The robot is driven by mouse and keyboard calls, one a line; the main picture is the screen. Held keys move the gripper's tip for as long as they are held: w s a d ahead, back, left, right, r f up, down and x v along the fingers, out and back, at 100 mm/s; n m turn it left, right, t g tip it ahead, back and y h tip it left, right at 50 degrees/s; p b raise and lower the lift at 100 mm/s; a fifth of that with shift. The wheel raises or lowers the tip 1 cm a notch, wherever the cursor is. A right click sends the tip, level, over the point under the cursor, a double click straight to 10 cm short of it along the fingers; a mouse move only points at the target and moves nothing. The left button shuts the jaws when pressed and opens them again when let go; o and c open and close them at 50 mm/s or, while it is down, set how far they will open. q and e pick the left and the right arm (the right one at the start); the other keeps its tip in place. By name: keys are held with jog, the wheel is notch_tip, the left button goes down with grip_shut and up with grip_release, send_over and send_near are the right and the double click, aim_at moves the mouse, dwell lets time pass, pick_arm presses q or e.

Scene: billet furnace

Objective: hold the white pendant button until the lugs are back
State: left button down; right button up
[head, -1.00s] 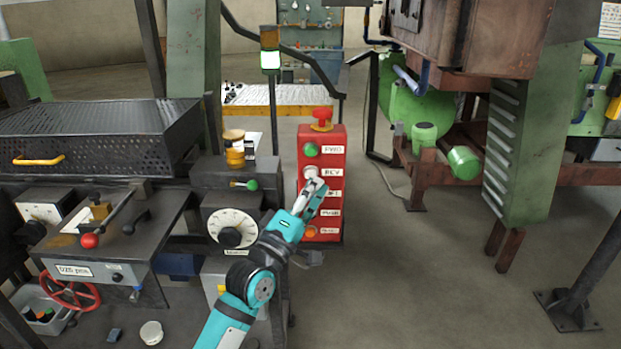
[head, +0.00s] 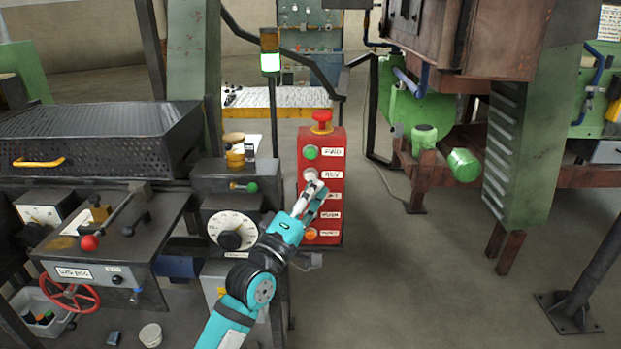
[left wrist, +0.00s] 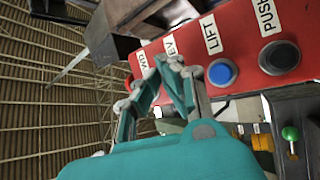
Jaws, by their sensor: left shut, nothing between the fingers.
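The red pendant box (head: 333,160) stands upright in the middle of the head view, with a column of labelled buttons. The white button (head: 310,174) is second from the top, beside the REV label. My left gripper (head: 316,185) is shut and empty, its fingertips at the lower edge of the white button. I cannot tell whether they press it. In the left wrist view the shut fingers (left wrist: 170,62) reach to the red box (left wrist: 240,50) and cover the white button. I cannot make out the lugs. My right gripper is not in view.
A green button (head: 310,152) sits above the white one, and a red mushroom knob (head: 321,117) tops the box. A blue button (left wrist: 222,72) and a dark button (left wrist: 279,57) lie close to my fingers. A dial box (head: 231,228) stands left.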

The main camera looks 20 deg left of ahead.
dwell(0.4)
pick_arm(q)
jog(key=shift+w+a, duration=0.1)
jog(key=shift+w, duration=0.35)
jog(key=shift+w+a, duration=0.15)
jog(key=shift+w, duration=0.3)
dwell(6.7)
